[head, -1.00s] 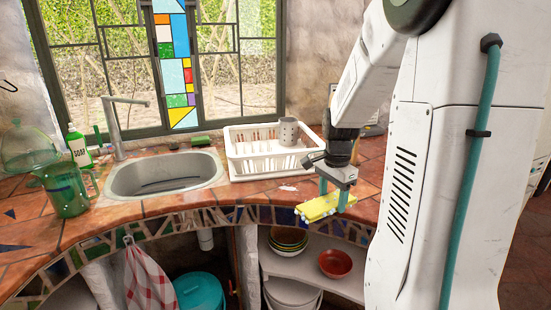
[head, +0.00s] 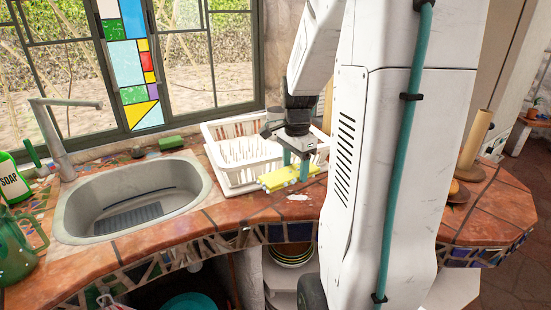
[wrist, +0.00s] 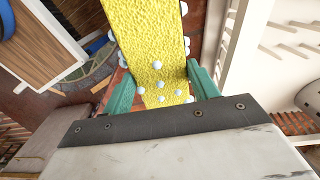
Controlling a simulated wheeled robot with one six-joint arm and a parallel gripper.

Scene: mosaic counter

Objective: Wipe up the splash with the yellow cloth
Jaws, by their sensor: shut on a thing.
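My gripper (head: 294,168) is shut on the yellow cloth (head: 283,178) and holds it over the counter, in front of the dish rack. In the wrist view the yellow cloth (wrist: 152,42) lies between my gripper's teal fingers (wrist: 162,82), with white droplets or beads on it. A small whitish splash (head: 298,197) is on the terracotta counter, just in front of the cloth. The splash looks apart from the cloth; I cannot tell whether the cloth touches the counter.
The white dish rack (head: 226,163) stands close behind my gripper. The sink (head: 75,218) is to the left, with the green soap bottle (head: 12,180) and green pitcher (head: 16,250) beyond. A wooden roll holder (head: 474,145) stands at the right.

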